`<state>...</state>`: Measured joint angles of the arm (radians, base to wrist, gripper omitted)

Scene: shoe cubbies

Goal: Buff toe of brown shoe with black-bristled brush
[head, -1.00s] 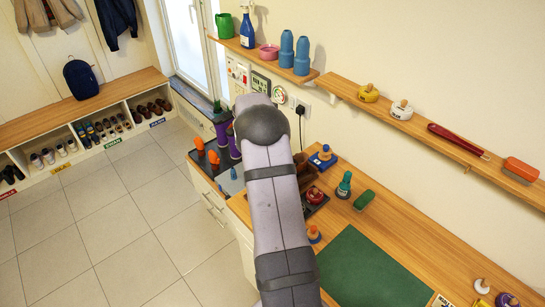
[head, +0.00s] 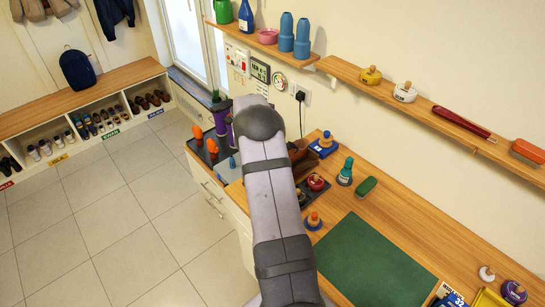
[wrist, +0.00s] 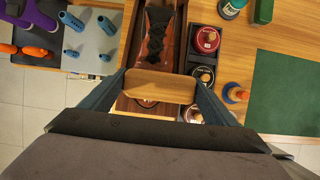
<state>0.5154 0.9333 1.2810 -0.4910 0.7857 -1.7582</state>
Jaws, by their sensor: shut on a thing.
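My gripper (wrist: 160,82) is shut on a wooden-backed brush (wrist: 160,87), held crosswise between its two fingers in the wrist view. The brush's bristles are hidden beneath its back. The brown shoe (wrist: 157,38) with black laces lies just beyond the brush, and the brush covers its near end. I cannot tell whether the brush touches the shoe. In the head view part of the brown shoe (head: 303,157) shows beside my arm; my gripper and the brush are hidden there.
Polish tins, including a red one (wrist: 206,39), stand close to the right of the shoe. A green mat (head: 365,262) lies clear at the front.

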